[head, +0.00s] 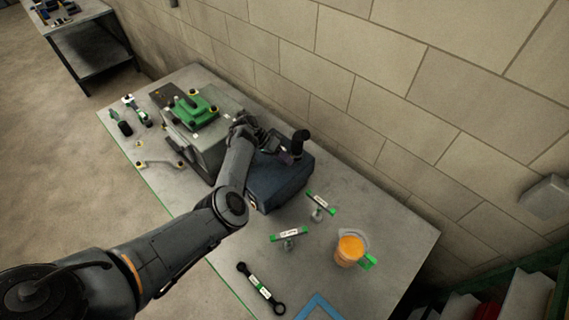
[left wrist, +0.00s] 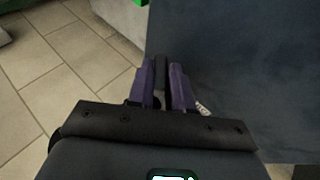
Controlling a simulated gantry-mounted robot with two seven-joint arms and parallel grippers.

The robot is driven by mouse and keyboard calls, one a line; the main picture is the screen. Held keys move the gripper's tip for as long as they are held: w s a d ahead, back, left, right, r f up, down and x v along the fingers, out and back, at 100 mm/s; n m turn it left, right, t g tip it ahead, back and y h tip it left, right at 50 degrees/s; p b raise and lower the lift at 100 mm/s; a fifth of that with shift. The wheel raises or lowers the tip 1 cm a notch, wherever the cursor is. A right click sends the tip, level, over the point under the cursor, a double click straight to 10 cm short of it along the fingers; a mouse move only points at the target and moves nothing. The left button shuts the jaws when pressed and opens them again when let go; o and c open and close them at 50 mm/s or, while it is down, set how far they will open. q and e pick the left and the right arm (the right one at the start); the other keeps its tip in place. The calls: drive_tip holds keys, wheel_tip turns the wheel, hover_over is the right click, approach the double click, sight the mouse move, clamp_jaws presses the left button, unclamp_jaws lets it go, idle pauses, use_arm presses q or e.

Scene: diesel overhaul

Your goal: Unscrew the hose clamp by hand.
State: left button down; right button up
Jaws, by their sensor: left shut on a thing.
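My left gripper (head: 287,157) is at the upper side of the dark blue block (head: 280,185), beside the upright black hose (head: 300,140). In the left wrist view the purple fingers (left wrist: 163,88) are shut on a narrow dark piece (left wrist: 161,75), which fits the hose clamp. Most of the clamp is hidden by the fingers, and its screw cannot be made out. The blue block also fills the right of the left wrist view (left wrist: 240,70). My right gripper is not in view.
A grey block with a green part (head: 193,110) stands to the left. Labelled green tools (head: 289,234), a jug of orange fluid (head: 350,249) and a black wrench (head: 261,288) are toward the front right. A brick wall (head: 400,100) runs behind the workbench.

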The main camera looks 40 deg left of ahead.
use_arm(q)
drive_tip(key=h+b, duration=0.2)
drive_tip(key=b, duration=0.1)
drive_tip(key=f+n+h+b, duration=0.1)
drive_tip(key=h+b, duration=0.1)
drive_tip(key=b, duration=0.1)
drive_tip(key=shift+w+a+b, duration=0.1)
drive_tip(key=shift+a+b, duration=0.1)
drive_tip(key=shift+b, duration=0.15)
drive_tip(key=shift+r+t+h+b, duration=0.2)
drive_tip(key=shift+t+h+b, duration=0.1)
drive_tip(key=shift+h+b, duration=0.55)
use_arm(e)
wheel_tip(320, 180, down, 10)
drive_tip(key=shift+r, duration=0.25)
use_arm(q)
drive_tip(key=c, duration=1.4)
unclamp_jaws()
drive_tip(key=shift+r, duration=0.1)
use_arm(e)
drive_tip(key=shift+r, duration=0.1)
